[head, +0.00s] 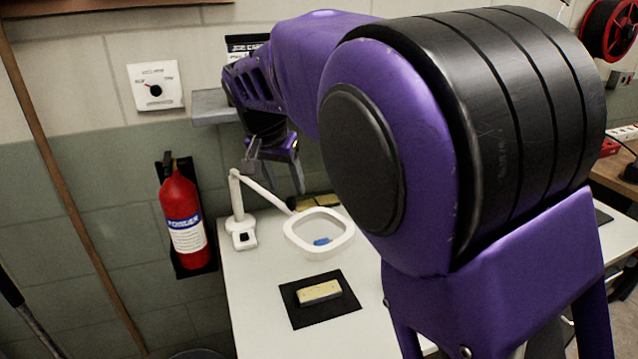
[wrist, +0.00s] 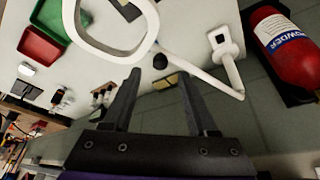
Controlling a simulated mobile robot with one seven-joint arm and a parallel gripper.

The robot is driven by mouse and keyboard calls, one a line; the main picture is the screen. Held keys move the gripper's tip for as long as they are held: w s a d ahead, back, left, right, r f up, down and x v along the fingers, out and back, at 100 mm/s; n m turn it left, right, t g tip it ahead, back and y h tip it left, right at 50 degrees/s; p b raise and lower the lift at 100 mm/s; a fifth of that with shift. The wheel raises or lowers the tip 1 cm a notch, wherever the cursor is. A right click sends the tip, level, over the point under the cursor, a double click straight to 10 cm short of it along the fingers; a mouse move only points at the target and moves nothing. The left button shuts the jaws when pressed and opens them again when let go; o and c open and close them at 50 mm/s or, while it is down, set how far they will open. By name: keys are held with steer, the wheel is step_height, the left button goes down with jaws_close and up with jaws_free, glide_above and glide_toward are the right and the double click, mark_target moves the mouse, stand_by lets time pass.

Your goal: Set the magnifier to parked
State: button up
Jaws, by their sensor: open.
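The magnifier is a white table-mounted device with a rounded-square ring head (head: 290,236), a thin jointed arm (head: 262,191) and a base (head: 243,238) at the bench's left edge. Its head lies low over the white bench, to the right of the base. In the wrist view, its ring (wrist: 88,44) is at the top, and its arm runs right to the post and base (wrist: 222,46). My gripper (head: 276,168) is open and empty, above the magnifier's arm in the head view. In the wrist view, its fingertips (wrist: 160,75) are apart, with the magnifier's arm beyond them.
A blue item (head: 322,241) shows within the ring. A tan block (head: 319,291) lies on a black mat (head: 345,306) in front. A fire extinguisher (head: 181,215) hangs left of the bench. Red (wrist: 40,50) and green bins (wrist: 52,22) stand across the bench. A dial plate (head: 155,88) is on the wall.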

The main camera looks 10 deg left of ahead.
mark_target(291, 199)
steer(key=x, duration=0.5)
jaws_close()
steer(key=shift+r, duration=0.1)
stand_by(1.3)
